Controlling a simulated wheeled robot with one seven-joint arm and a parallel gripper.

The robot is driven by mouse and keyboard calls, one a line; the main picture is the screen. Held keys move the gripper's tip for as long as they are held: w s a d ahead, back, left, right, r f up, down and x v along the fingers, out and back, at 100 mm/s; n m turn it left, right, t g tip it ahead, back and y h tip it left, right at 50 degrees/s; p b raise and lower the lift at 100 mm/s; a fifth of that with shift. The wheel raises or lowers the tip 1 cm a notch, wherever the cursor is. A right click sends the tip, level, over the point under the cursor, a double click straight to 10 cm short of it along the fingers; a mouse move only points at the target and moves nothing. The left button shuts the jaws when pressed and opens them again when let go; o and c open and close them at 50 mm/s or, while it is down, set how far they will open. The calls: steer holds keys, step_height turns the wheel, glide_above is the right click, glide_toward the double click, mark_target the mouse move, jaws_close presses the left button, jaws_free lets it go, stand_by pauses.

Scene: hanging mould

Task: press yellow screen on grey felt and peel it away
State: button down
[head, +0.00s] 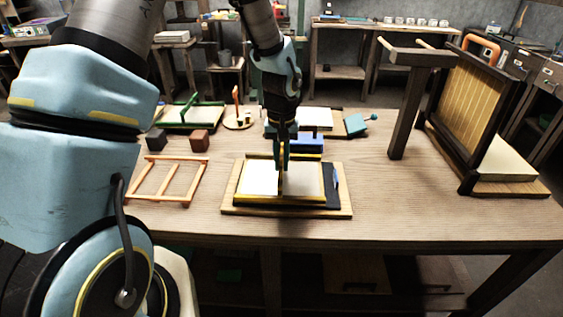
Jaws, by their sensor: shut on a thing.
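A flat yellow-edged frame (285,199), which looks like the yellow screen, lies on a wooden board in the middle of the table. Inside its edges is a pale panel (260,179), white on the left and greyer on the right. A dark grey strip (332,190), possibly the felt, shows at its right end. My gripper (283,168) points down over the middle of the frame and is shut on a part of it, likely a handle or bar. The fingers hide what they grip. I cannot tell whether the frame touches the surface under it.
The wooden board (229,209) has bare table around its front. An orange wooden rack (168,180) lies left, near two dark blocks (199,140). A blue block (310,144) stands behind. At right, a tilted black-framed slatted panel (480,100) and a dark wooden post (408,105) rise high.

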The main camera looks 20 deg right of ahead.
steer(key=shift+r+p, duration=0.4)
steer(key=shift+r, duration=0.3)
steer(key=shift+r, duration=0.25)
step_height(320, 180, up, 7)
steer(key=p, duration=0.5)
steer(key=shift+f, duration=0.1)
